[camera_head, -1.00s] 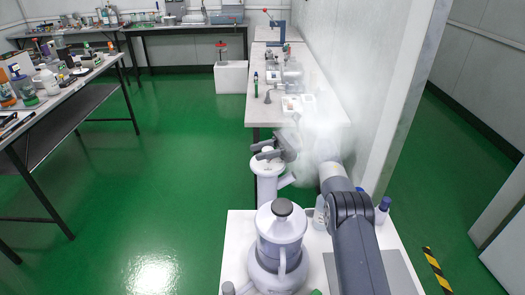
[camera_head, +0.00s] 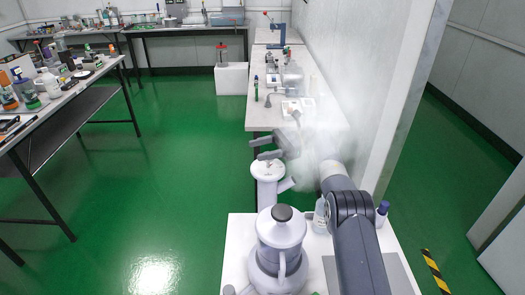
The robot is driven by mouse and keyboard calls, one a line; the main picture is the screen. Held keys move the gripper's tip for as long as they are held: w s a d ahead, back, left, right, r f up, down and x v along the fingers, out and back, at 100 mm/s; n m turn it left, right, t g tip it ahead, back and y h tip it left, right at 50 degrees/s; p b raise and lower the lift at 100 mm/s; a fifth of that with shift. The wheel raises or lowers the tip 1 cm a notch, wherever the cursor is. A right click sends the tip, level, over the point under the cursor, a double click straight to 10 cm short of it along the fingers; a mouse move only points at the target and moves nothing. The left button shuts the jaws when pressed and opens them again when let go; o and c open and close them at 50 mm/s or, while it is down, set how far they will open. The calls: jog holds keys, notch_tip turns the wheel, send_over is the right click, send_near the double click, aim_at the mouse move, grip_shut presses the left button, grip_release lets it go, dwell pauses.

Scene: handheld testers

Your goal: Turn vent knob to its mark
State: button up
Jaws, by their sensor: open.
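The nearer white-and-grey vessel (camera_head: 282,262) stands upright on a white top, with a dark grey knob (camera_head: 282,212) on its lid. Behind it is a slimmer white vessel (camera_head: 268,190) with an angled side spout and a flat top; its base is hidden. I cannot tell which part is the vent knob, and no mark is legible. My gripper (camera_head: 260,148) is open and empty, its grey fingers pointing left, just above the slimmer vessel's top. They look apart from it, though depth is hard to judge.
A long side bench (camera_head: 262,118) with lab items runs along the wall behind. A cluttered table (camera_head: 65,105) stands left. The green floor (camera_head: 170,180) between is clear.

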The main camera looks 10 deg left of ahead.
notch_tip(320, 180, up, 7)
jog(key=p, duration=0.6)
jog(key=shift+r, duration=0.15)
